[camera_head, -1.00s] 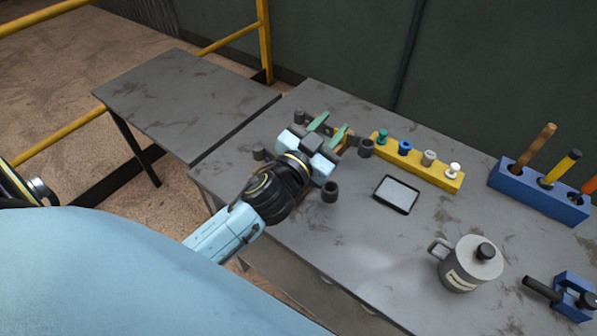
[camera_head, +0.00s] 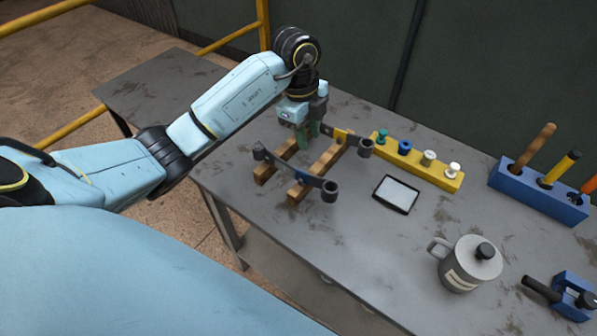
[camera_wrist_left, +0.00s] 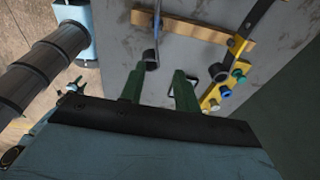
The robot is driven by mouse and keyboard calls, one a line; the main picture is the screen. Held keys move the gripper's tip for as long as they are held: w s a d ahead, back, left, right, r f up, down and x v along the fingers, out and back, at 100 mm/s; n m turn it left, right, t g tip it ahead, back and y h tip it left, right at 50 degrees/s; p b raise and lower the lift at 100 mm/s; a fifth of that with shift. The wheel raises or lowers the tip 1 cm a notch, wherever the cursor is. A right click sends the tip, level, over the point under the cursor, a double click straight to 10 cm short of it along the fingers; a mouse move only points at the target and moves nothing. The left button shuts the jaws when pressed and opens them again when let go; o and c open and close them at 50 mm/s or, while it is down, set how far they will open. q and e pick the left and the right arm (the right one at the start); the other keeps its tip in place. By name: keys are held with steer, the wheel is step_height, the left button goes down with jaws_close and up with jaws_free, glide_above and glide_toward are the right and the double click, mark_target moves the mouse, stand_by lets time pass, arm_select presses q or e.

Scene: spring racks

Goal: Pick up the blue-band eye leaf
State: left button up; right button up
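Two dark eye leaves lie across two wooden bars. The front leaf (camera_head: 294,172) has a dark eye at each end; in the wrist view a bluish patch shows on it (camera_wrist_left: 154,37), but the band is too small to be sure of. The back leaf has a yellow band (camera_head: 341,135), also seen in the wrist view (camera_wrist_left: 238,45); its far-left part is hidden behind my gripper. My left gripper (camera_head: 309,132) points down by the back leaf's left part. Its green fingers (camera_wrist_left: 158,82) are apart with nothing seen held. My right gripper is not in view.
A yellow rack (camera_head: 448,182) with several coloured spools stands right of the leaves. A dark-framed tablet (camera_head: 396,193), a grey lidded mug (camera_head: 468,266) and a blue tool holder (camera_head: 535,195) stand further right. Bare table lies in front of the leaves.

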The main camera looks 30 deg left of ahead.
arm_select(q)
steer(key=a, duration=0.2)
steer(key=n+y+b, duration=0.1)
steer(key=b, duration=0.1)
glide_above(298, 169)
steer(key=shift+g, duration=0.3)
steer(key=f, duration=0.6)
steer(key=shift+a+f, duration=0.2)
steer(key=shift+a, duration=0.1)
steer(key=shift+d+f, duration=0.15)
steer(key=shift+f, duration=1.4)
steer(key=shift+d+f, duration=0.15)
steer(key=shift+f, duration=1.35)
jaws_close()
steer(key=shift+w+r, duration=0.1)
steer(key=shift+r, duration=0.05)
